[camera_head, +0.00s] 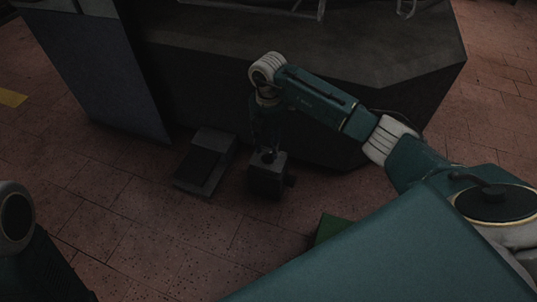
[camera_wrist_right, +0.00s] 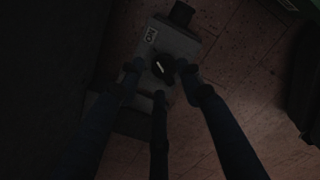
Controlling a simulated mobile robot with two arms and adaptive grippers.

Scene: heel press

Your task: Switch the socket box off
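The socket box (camera_head: 266,184) is a small dark grey box on the floor at the foot of the machine. In the right wrist view the box (camera_wrist_right: 185,42) shows a white label that reads "ON" (camera_wrist_right: 151,35) and a round black knob (camera_wrist_right: 163,67) with a white mark, turned at a slant. My right gripper (camera_head: 267,142) points down over the box. Its three fingers (camera_wrist_right: 160,75) stand around the knob with small gaps visible, open, holding nothing that I can make out. Only part of my left arm shows at the lower left; its gripper is out of view.
A dark foot pedal (camera_head: 206,160) lies on the floor just left of the box. The large dark machine (camera_head: 310,110) stands close behind. A green object (camera_head: 328,228) shows partly beside my base. Tiled floor (camera_head: 130,215) is free at the front left.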

